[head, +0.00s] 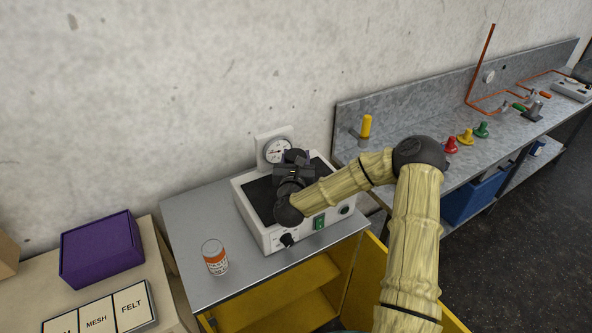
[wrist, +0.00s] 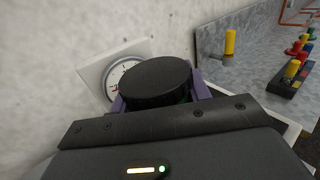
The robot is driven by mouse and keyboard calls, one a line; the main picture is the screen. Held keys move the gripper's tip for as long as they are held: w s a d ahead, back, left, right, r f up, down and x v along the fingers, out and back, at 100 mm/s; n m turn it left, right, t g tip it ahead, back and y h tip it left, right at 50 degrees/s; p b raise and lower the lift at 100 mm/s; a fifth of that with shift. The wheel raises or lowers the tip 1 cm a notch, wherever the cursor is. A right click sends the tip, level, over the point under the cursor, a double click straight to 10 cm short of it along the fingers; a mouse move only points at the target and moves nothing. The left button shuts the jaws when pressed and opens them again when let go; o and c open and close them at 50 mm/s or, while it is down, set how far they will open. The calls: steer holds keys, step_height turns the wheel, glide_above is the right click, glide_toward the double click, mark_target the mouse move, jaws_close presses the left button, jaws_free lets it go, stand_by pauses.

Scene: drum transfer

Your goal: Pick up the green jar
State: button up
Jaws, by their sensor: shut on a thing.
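In the wrist view, a jar with a wide black lid (wrist: 156,82) sits between the purple fingers of my gripper (wrist: 158,92). A thin sliver of green shows under the lid's right edge, so I take it as the green jar; most of its body is hidden. In the head view, my gripper (head: 293,170) is over the dark top of a white benchtop device (head: 272,238) and hides most of the jar. I cannot tell whether the jar touches the device's top.
A round gauge (head: 277,150) is on the wall behind the device. A purple box (head: 102,248) is at far left. A yellow cabinet door (head: 362,283) stands open below.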

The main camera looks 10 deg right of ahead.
step_height(320, 180, up, 6)
steer(key=shift+f+b, duration=0.2)
steer(key=shift+b, duration=0.3)
steer(key=shift+f, duration=0.1)
